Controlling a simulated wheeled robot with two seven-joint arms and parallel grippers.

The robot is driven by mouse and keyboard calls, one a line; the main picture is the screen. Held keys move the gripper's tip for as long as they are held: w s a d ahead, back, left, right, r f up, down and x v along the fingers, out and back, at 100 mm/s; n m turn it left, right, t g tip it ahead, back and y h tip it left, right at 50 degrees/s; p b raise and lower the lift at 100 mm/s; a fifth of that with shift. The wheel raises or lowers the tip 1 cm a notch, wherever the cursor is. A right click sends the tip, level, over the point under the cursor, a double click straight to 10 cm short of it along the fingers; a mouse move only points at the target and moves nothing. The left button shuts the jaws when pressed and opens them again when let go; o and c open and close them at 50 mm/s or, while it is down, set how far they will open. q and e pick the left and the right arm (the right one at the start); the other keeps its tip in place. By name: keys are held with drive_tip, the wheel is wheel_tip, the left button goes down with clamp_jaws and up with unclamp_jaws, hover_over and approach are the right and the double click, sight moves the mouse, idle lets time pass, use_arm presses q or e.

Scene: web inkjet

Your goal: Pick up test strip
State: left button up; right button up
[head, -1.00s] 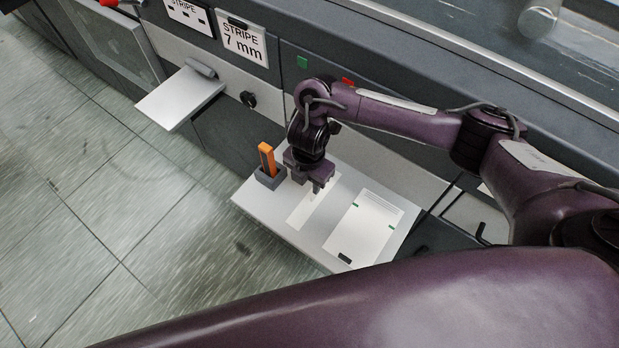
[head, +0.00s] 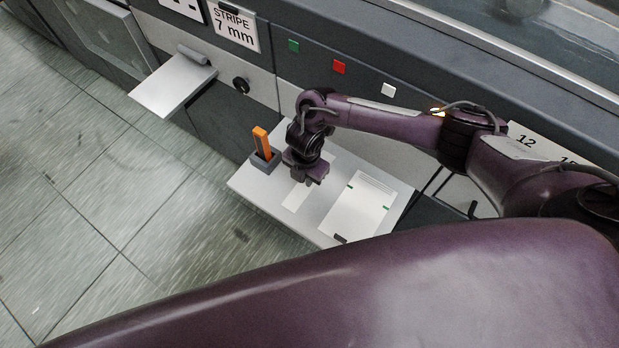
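The white test strip (head: 296,197) lies on the pale shelf (head: 258,190), its near end showing and its far part partly hidden by my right gripper. My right gripper (head: 307,181) points down over the strip, with its fingertips at or just above it. I cannot tell whether the fingers touch the strip or whether they are apart. My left gripper is not in the head view.
An orange tool (head: 262,142) stands in a dark holder (head: 264,160) left of the gripper. A white card (head: 357,207) with green marks lies to the right on the shelf. Green (head: 293,46), red (head: 339,67) and white (head: 389,89) buttons are on the machine above.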

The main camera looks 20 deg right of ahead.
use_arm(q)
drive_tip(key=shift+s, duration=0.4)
use_arm(e)
clamp_jaws()
